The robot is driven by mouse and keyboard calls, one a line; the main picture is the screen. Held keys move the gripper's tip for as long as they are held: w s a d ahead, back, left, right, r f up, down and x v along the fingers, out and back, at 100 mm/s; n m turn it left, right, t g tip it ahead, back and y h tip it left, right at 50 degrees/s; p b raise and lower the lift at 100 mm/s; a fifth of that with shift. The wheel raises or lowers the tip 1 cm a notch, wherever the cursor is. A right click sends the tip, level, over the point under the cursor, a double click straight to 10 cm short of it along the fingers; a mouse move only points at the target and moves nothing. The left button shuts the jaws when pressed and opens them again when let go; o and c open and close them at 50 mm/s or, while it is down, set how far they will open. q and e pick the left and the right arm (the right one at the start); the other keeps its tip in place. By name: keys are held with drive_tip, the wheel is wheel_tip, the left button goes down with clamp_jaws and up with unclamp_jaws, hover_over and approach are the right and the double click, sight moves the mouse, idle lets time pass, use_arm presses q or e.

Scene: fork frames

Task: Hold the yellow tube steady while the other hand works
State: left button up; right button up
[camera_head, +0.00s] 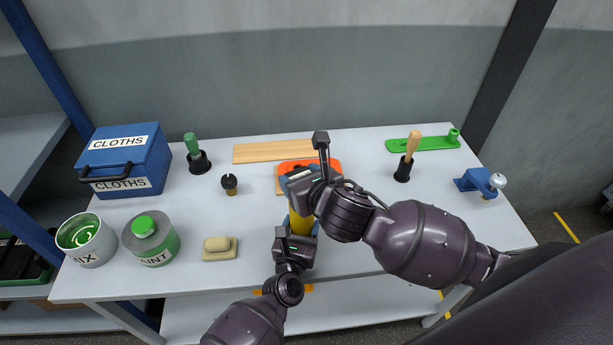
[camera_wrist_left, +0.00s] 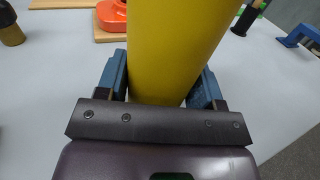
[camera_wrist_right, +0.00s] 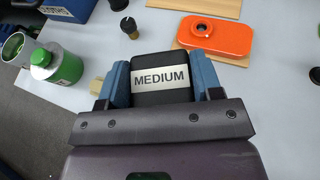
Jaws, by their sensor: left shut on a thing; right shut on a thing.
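The yellow tube (camera_head: 301,222) stands roughly upright over the front middle of the table. My left gripper (camera_head: 295,236) is shut around its lower part, and the tube fills the middle of the left wrist view (camera_wrist_left: 180,45). My right gripper (camera_head: 297,186) is just above the tube. It is shut on a black block with a white MEDIUM label (camera_wrist_right: 161,78), clear in the right wrist view. The right gripper and block cover the tube's top in the head view, so I cannot tell whether block and tube touch.
Left stand a blue CLOTHS box (camera_head: 125,160), a paint can (camera_head: 151,240), a metal bucket (camera_head: 86,242) and a beige block (camera_head: 220,249). A blue clamp (camera_head: 479,181) is at right. The table's right front is clear.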

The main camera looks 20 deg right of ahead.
drive_tip(key=a, duration=0.3)
drive_tip(key=shift+w+f, duration=0.1)
drive_tip(key=shift+w, duration=0.15)
drive_tip(key=shift+d, duration=0.15)
drive_tip(key=shift+s+d, duration=0.1)
drive_tip(key=shift+d, duration=0.4)
drive_tip(key=shift+s+d, duration=0.25)
drive_tip(key=shift+d, duration=0.95)
drive_tip(key=shift+s+d, duration=0.2)
drive_tip(key=shift+d, duration=1)
drive_tip(key=shift+r, duration=0.2)
drive_tip(key=shift+r, duration=2.5)
drive_tip(key=shift+f, duration=0.15)
drive_tip(key=shift+f, duration=1.45)
